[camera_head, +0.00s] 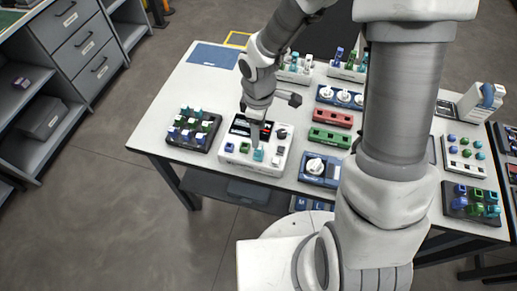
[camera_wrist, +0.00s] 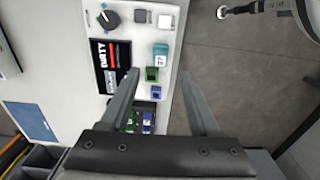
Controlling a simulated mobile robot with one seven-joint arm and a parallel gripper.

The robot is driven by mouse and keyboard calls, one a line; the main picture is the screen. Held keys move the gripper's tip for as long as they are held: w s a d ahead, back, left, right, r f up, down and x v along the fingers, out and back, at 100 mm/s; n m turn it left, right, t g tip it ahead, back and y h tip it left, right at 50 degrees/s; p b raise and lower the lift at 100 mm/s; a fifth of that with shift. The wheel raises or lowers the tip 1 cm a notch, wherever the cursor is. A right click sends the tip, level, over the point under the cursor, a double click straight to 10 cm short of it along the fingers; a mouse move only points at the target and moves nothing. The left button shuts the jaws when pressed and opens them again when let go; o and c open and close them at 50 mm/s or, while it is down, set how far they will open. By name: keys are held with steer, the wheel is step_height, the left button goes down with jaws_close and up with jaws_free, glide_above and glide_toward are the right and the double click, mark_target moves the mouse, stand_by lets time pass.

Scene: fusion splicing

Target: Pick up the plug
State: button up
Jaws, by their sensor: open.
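A white device (camera_head: 262,168) with a dark screen stands near the left front of the table. Small plugs sit in a row along its front: a teal one (camera_head: 258,155), a green one (camera_head: 244,147) and a blue one (camera_head: 229,147). The wrist view shows the teal plug (camera_wrist: 160,57), the green plug (camera_wrist: 152,74) and the blue plug (camera_wrist: 155,92). I cannot tell which is the task's plug. My gripper (camera_wrist: 158,76) is open and empty, its fingertips to either side of the row in that view. In the head view my gripper (camera_head: 256,136) is over the device.
The device's screen (camera_wrist: 108,60) reads "DIRTY". A dark tray (camera_head: 177,143) of several plugs stands left of the device. A blue mat (camera_head: 213,56) lies at the back left.

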mark_target(259, 152)
steer(key=shift+f+b, duration=0.45)
steer(key=shift+f, duration=3.55)
jaws_close()
